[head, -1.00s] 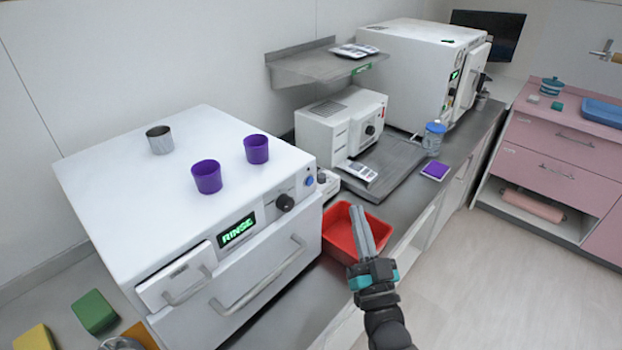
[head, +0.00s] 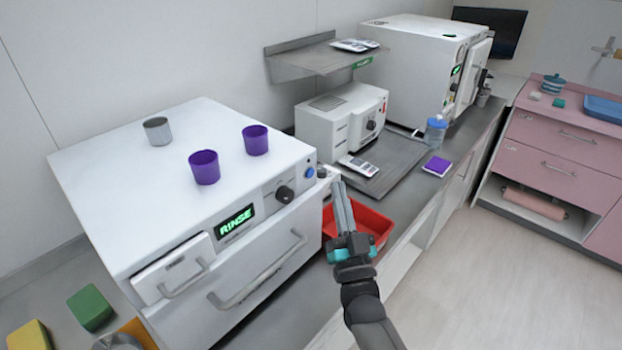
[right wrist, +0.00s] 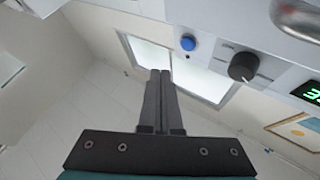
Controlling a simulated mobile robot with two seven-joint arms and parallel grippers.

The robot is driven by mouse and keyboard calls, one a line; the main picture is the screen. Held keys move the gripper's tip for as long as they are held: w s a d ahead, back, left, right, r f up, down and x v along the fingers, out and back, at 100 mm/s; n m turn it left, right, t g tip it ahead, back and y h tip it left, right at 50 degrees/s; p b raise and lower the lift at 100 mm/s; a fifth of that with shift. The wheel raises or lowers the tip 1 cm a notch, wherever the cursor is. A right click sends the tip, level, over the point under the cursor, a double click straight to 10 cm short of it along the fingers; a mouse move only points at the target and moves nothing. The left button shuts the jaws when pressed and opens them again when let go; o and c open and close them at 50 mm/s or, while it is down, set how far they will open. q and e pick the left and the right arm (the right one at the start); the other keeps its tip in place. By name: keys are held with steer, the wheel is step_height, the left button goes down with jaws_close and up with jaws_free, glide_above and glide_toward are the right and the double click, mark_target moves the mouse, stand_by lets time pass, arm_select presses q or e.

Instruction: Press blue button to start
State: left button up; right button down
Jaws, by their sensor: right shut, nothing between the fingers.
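The blue button (head: 309,172) is on the front panel of the white washer (head: 135,215), at its upper right corner, beside a black knob (head: 284,194). The washer's green display (head: 234,222) reads RINSE. In the right wrist view the blue button (right wrist: 188,43) is above and slightly right of the fingertips, left of the knob (right wrist: 242,67). My right gripper (head: 338,184) is shut and empty, just right of the button in the head view and apart from it. My left gripper is not in view.
A red bin (head: 372,222) stands on the counter behind my right gripper. Two purple cups (head: 204,168) and a grey metal cup (head: 157,131) stand on the washer. A small white machine (head: 342,122) and a grey tray (head: 395,160) are farther back.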

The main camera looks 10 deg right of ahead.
mark_target(310, 173)
steer(key=shift+w+a+b, duration=0.6)
steer(key=shift+w+a, duration=0.55)
steer(key=shift+w, duration=0.25)
steer(key=shift+w, duration=0.1)
stand_by(1.0)
steer(key=shift+w+a, duration=0.25)
steer(key=shift+w+a+b, duration=0.25)
steer(key=shift+w+b, duration=0.05)
steer(key=shift+b, duration=0.15)
stand_by(0.6)
steer(key=shift+s, duration=0.1)
steer(key=shift+s+d+p, duration=0.5)
steer(key=shift+s, duration=0.05)
steer(key=shift+s+d, duration=0.1)
